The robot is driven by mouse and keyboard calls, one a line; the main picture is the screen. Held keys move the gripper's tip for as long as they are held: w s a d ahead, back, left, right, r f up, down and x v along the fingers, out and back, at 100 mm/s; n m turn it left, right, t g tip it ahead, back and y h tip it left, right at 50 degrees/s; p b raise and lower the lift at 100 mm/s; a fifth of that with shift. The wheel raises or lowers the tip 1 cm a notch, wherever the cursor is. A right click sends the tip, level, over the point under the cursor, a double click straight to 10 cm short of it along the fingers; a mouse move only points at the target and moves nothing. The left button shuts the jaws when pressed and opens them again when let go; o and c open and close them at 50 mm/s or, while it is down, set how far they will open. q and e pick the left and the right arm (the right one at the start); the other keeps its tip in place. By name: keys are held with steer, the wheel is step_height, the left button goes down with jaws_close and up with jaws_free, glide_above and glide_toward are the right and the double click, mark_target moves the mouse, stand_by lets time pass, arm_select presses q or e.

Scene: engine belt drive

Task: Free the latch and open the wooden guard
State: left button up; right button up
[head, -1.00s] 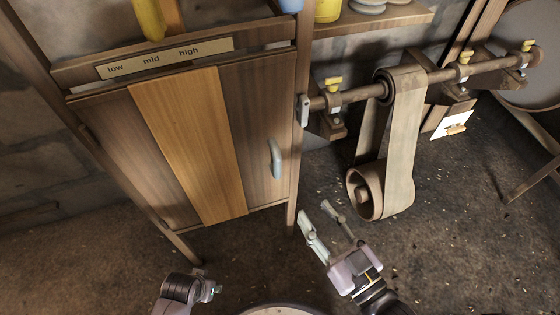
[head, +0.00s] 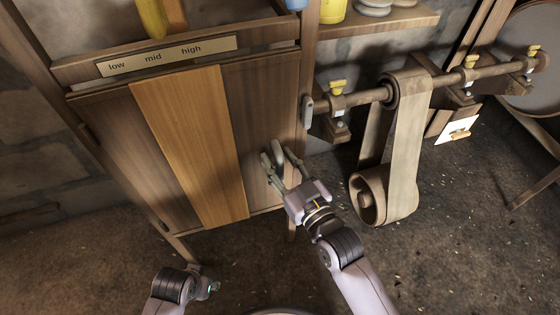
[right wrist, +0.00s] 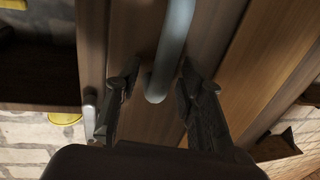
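The wooden guard (head: 188,140) is a plank panel with a lighter middle board, and it sits closed in its frame. Its grey-blue handle (head: 277,150) is on the right-hand board. A small grey latch (head: 307,112) stands upright on the right post; it also seems to show at the left in the right wrist view (right wrist: 90,112). My right gripper (head: 278,156) is open, with its fingers at either side of the handle. In the right wrist view, the handle's end (right wrist: 158,92) lies between the parted fingers. My left gripper (head: 208,287) is low at the front, its fingers unclear.
A label strip (head: 165,58) reading low, mid, high crosses the frame above the guard. To the right, a shaft (head: 350,99) with yellow-topped bearings carries a wide belt (head: 408,150) looped over a lower roller. A shelf (head: 385,22) is above. The floor in front is open.

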jaws_close()
stand_by(0.5)
stand_by(0.4)
